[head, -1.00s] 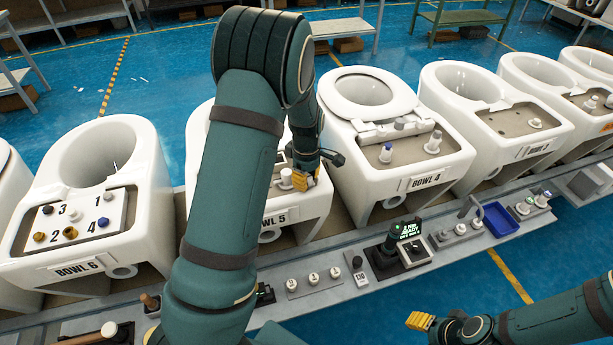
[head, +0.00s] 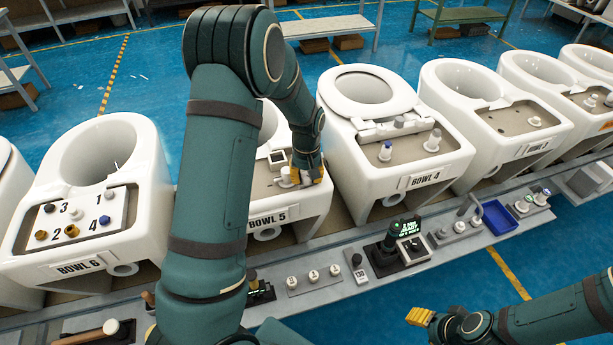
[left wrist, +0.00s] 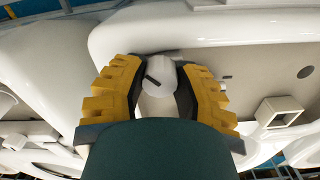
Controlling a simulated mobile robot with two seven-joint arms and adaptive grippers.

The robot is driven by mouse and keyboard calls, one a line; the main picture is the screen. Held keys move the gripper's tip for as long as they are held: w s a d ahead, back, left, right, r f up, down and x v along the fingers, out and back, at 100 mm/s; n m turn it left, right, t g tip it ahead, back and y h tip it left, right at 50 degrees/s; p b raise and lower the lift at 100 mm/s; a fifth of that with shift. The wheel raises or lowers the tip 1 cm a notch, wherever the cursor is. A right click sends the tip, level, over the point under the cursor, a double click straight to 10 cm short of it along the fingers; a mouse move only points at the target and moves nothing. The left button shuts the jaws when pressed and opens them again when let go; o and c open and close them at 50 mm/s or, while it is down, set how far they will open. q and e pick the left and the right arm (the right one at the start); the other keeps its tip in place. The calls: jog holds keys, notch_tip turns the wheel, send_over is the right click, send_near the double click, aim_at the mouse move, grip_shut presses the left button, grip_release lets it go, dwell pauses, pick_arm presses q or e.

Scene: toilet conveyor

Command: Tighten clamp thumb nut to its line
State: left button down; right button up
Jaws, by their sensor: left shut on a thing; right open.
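The white thumb nut (left wrist: 166,79) stands on the deck of the bowl labelled BOWL 5 (head: 299,212). The nut's round top carries a short dark line, slanted in the left wrist view. A second short dark dash shows on the deck just right of the right finger. My left gripper (left wrist: 160,88) has its yellow fingers on either side of the nut and is shut on it. In the head view my left gripper (head: 308,176) is at the BOWL 5 deck and hides part of it. My right gripper (head: 420,317) is open and empty, low at the right, away from the bowls.
BOWL 4 (head: 432,182) stands close to the right of my left gripper, and BOWL 6 (head: 75,268) is to the left. A square white fitting (left wrist: 279,113) rises from the deck near the gripper. A rail with knobs and a blue tray (head: 500,218) runs in front.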

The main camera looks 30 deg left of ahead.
aim_at(307, 175)
pick_arm(q)
jog(key=m, duration=0.4)
jog(key=shift+m, duration=1.9)
jog(key=shift+m+b, duration=0.3)
jog(key=c, duration=0.6)
grip_release()
notch_tip(307, 175, up, 12)
